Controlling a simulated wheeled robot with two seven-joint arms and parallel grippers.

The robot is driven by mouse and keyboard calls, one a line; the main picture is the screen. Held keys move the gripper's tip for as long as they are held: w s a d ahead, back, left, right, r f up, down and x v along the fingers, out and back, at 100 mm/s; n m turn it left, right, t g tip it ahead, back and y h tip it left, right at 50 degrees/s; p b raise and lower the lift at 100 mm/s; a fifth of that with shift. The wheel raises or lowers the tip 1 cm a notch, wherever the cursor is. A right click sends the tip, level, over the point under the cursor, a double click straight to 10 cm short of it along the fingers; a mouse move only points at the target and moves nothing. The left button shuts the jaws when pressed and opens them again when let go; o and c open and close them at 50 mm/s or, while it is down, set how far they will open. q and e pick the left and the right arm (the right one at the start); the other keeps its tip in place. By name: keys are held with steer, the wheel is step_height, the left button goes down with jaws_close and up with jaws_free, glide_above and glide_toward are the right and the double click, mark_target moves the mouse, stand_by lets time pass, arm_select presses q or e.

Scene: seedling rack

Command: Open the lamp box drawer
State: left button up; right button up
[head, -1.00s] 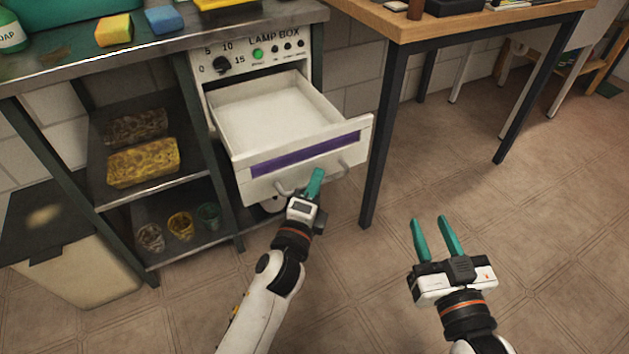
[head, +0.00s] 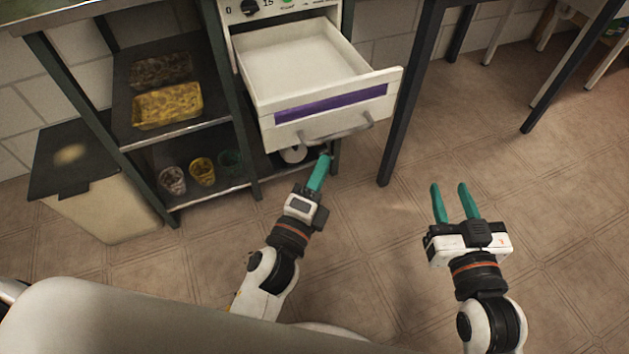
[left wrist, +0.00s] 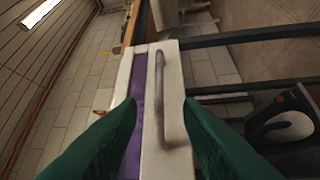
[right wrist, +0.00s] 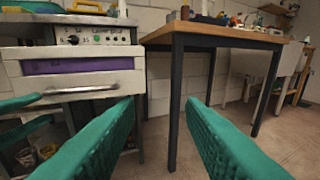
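The lamp box drawer (head: 300,62) stands pulled well out of its white housing (head: 283,10), and its inside looks empty. Its front has a purple stripe (head: 331,103) and a grey bar handle (head: 336,133). My left gripper (head: 319,172) is just below and in front of the handle, apart from it. In the left wrist view the handle (left wrist: 165,95) lies ahead between the two spread green fingers, with nothing held. My right gripper (head: 454,203) is open and empty, to the right above the floor. The drawer front also shows in the right wrist view (right wrist: 110,79).
A shelf unit left of the drawer holds yellow (head: 168,106) and brown trays and small cups (head: 201,171). A lidded bin (head: 108,205) stands further left. A dark table leg (head: 407,110) rises right of the drawer. The floor at right is clear.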

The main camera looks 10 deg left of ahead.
arm_select(q)
steer(key=shift+v, duration=1.25)
arm_select(e)
steer(key=shift+w+a+r+t, duration=0.15)
steer(key=shift+r+t, duration=0.15)
steer(key=shift+r, duration=0.15)
steer(key=shift+r, duration=0.1)
